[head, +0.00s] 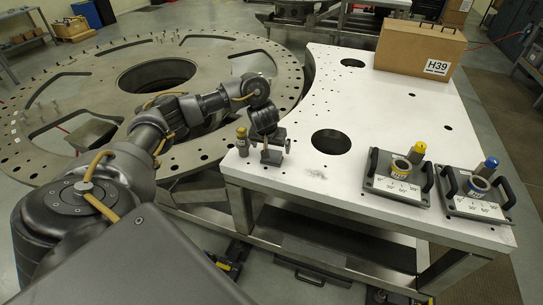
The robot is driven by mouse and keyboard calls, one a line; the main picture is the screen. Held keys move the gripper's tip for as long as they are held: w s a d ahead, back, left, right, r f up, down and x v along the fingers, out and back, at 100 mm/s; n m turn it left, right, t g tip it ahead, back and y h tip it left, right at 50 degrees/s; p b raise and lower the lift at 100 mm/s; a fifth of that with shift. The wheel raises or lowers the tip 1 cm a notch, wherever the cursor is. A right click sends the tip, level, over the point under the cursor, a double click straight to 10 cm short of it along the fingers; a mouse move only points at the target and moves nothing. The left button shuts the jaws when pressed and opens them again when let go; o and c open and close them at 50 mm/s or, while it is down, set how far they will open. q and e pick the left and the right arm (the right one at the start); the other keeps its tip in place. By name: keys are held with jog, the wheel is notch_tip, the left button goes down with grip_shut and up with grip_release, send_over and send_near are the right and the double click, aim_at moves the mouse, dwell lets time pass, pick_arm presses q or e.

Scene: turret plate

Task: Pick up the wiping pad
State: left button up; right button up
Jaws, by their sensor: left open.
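A small dark block (271,158), which looks like the wiping pad, sits near the left front edge of the white table (385,115). My left gripper (275,146) is right above it, pointing down, open. The fingers and the block overlap in the picture, so I cannot tell whether they touch. Much of the block is hidden by the gripper. My right gripper is not in view.
A small yellow-banded cylinder (242,142) stands just left of my left gripper. A grey smudge (312,174) and a round hole (331,142) lie to the right. Two handled plates, one with a yellow-topped piece (394,185), one blue-topped (478,203), and a cardboard box (415,50) stand farther right.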

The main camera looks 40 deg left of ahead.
aim_at(272, 153)
pick_arm(q)
jog(key=shift+w+a+f, duration=0.15)
jog(key=shift+w+f, duration=0.1)
jog(key=shift+f, duration=0.4)
jog(key=f+b, duration=0.2)
jog(key=f, duration=0.1)
jog(key=shift+w+a+f, duration=0.1)
jog(key=shift+w, duration=0.1)
jog(key=shift+w+a+f, duration=0.15)
jog(key=shift+w+f, duration=0.1)
jog(key=shift+w+a+f, duration=0.15)
jog(key=shift+w+f, duration=0.15)
jog(key=shift+f, duration=0.35)
jog(key=shift+r, duration=0.1)
jog(key=shift+c, duration=0.6)
jog(key=c, duration=1)
